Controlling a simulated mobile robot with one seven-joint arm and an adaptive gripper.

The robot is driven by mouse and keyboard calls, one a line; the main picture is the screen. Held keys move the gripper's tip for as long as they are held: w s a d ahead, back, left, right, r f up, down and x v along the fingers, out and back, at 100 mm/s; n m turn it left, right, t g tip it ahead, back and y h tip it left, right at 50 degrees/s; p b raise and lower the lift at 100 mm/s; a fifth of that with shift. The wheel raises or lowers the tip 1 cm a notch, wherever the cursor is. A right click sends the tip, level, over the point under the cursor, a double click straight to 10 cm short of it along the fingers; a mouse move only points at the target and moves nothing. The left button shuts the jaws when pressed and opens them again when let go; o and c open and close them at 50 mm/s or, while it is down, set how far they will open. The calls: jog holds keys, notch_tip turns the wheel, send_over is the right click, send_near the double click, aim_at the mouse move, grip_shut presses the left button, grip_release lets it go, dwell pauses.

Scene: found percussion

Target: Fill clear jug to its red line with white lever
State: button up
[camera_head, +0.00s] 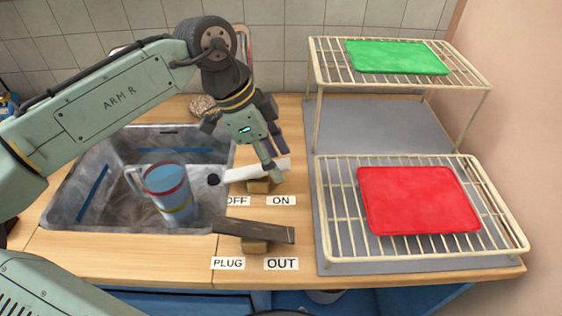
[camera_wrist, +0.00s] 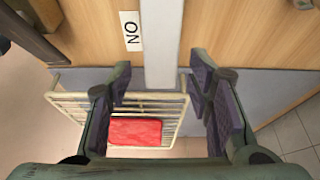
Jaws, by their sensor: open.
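My gripper (camera_head: 275,165) is open at the lever's right end. In the wrist view, the white lever (camera_wrist: 164,45) runs between the spread fingers (camera_wrist: 160,100); I cannot tell whether they touch it.
A dark lever (camera_head: 255,231) sits on another block by the PLUG and OUT labels. At right, a two-level wire rack (camera_head: 327,215) holds a red mat (camera_head: 418,200) and, above, a green mat (camera_head: 397,57). Free counter shows at the front.

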jog(key=shift+x, duration=1.35)
jog(key=shift+c, duration=0.3)
